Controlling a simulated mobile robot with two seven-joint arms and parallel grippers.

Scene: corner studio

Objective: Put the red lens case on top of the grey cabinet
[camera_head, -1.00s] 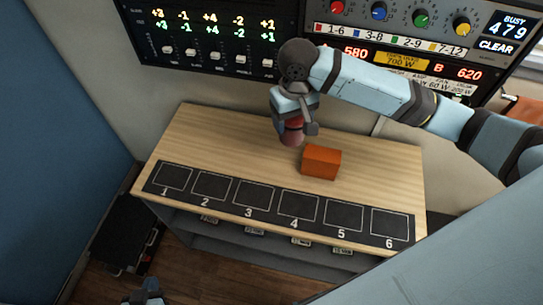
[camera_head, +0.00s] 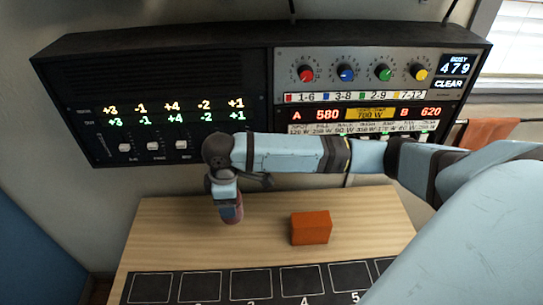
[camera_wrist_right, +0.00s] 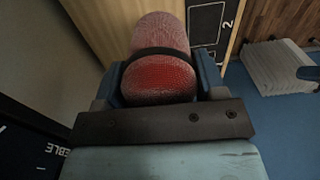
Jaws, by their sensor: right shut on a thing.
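The red lens case (camera_wrist_right: 158,75) is a rounded, textured red cylinder with a dark band around it. It sits between the blue fingers of my right gripper (camera_wrist_right: 160,85), which is shut on it. In the head view, my right gripper (camera_head: 230,207) hangs over the left part of the wooden top, and a little of the red case (camera_head: 233,216) shows below it. I cannot make out a grey cabinet for certain in the current views. My left gripper is not in view.
An orange box (camera_head: 311,227) stands on the wooden top (camera_head: 170,235), right of my right gripper. Black numbered squares (camera_head: 250,284) run along its front. Control panels (camera_head: 160,100) stand close behind. A pale ribbed object (camera_wrist_right: 285,68) is on the blue floor in the wrist view.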

